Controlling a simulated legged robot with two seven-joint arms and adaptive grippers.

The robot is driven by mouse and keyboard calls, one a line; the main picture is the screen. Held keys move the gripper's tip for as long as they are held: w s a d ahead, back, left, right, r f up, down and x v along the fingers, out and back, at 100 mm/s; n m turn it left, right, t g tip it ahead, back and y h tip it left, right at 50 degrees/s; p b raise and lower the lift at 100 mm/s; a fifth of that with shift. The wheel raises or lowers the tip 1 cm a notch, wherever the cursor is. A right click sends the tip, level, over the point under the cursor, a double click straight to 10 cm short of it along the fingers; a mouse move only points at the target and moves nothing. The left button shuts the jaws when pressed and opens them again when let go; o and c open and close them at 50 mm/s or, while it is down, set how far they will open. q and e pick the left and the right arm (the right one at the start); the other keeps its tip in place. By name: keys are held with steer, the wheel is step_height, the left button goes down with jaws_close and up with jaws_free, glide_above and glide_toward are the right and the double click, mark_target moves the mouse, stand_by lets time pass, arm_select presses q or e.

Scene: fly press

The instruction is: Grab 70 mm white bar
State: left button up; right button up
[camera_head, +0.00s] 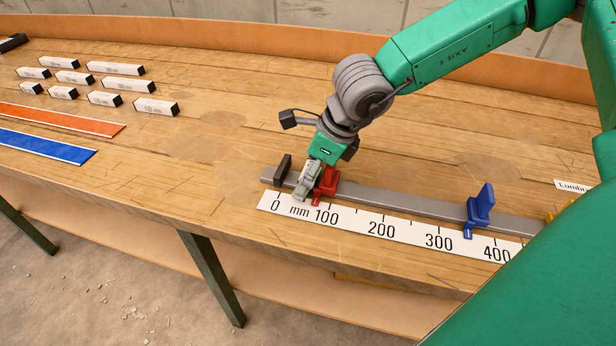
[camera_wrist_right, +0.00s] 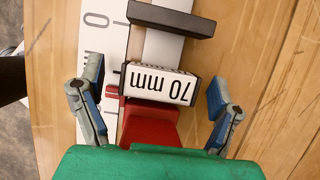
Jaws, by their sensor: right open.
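A white bar marked "70 mm" (camera_wrist_right: 158,84) shows in the right wrist view over the grey rail, next to the red slider (camera_wrist_right: 150,125). I cannot tell whether they touch. A dark end stop (camera_wrist_right: 172,18) stands apart from the bar, further along the rail. My right gripper (camera_wrist_right: 154,82) is open, with one finger on each side of the bar and visible gaps to it. In the head view my right gripper (camera_head: 308,190) is at the rail's left end by the red slider (camera_head: 328,181); it largely hides the bar there. My left gripper is not in view.
A millimetre scale (camera_head: 400,232) lies along the front of the grey rail (camera_head: 400,203). A blue slider (camera_head: 480,208) stands further right on it. Several white bars with black ends (camera_head: 115,68) and red (camera_head: 60,118) and blue (camera_head: 45,146) strips lie at left.

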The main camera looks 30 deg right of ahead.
steer(key=shift+d, duration=0.25)
steer(key=c, duration=1.2)
steer(key=shift+a, duration=0.1)
